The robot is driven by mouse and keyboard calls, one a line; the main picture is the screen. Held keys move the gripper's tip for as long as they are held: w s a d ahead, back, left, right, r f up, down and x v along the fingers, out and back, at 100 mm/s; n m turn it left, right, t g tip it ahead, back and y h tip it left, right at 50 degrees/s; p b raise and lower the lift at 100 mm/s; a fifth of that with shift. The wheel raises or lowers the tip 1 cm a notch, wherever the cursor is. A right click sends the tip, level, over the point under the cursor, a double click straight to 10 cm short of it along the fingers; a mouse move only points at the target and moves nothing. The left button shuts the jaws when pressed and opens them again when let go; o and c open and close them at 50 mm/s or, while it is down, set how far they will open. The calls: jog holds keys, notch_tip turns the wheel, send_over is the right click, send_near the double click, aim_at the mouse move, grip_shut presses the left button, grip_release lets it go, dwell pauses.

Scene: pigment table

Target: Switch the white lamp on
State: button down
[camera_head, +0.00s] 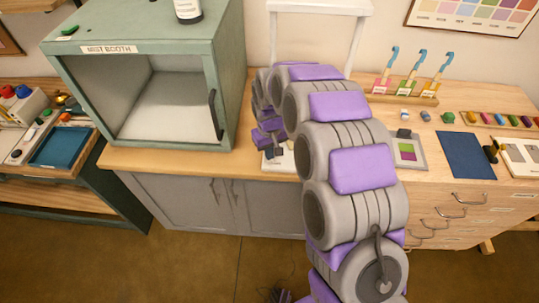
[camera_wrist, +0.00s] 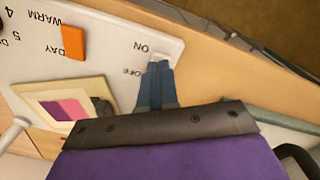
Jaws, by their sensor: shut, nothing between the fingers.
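The white lamp (camera_head: 320,8) stands behind my arm in the head view; its frame shows at the top and my arm hides much of it. Its white base panel (camera_wrist: 105,42) fills the upper left of the wrist view, with upside-down labels ON, OFF, DAY and WARM. A small white switch (camera_wrist: 159,57) sits by the ON and OFF labels, partly hidden by my fingertips. My gripper (camera_wrist: 157,68) is shut and empty, its blue fingertips at the switch; whether they touch it I cannot tell. In the head view my gripper (camera_head: 270,147) is low over the panel.
An orange knob (camera_wrist: 72,42) sits on the panel by DAY. A square card with coloured patches (camera_wrist: 68,104) lies beside the panel. The green mist booth (camera_head: 218,85) stands left of my arm. A blue mat (camera_head: 466,155) lies to the right on the worktop.

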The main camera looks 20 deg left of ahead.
jog(key=shift+f, duration=0.75)
dwell(0.4)
jog(key=shift+r+p, duration=1.5)
jog(key=shift+r, duration=2)
jog(key=s+d+r+m, duration=0.2)
jog(key=s+d+r, duration=0.45)
jog(key=d, duration=0.35)
jog(key=s+d+r+m, duration=0.2)
jog(key=s+d+r, duration=0.45)
jog(key=d, duration=0.35)
jog(key=s+d+m, duration=0.1)
jog(key=s+d, duration=0.2)
jog(key=s, duration=0.3)
jog(key=s+d+r+m+g, duration=0.1)
jog(key=s+d+m, duration=0.1)
jog(key=s+d, duration=0.2)
jog(key=s+d+m, duration=0.1)
jog(key=s+d, duration=0.3)
jog(key=s, duration=0.6)
jog(key=shift+s+r+m+g, duration=0.25)
jog(key=shift+r+m+g, duration=0.15)
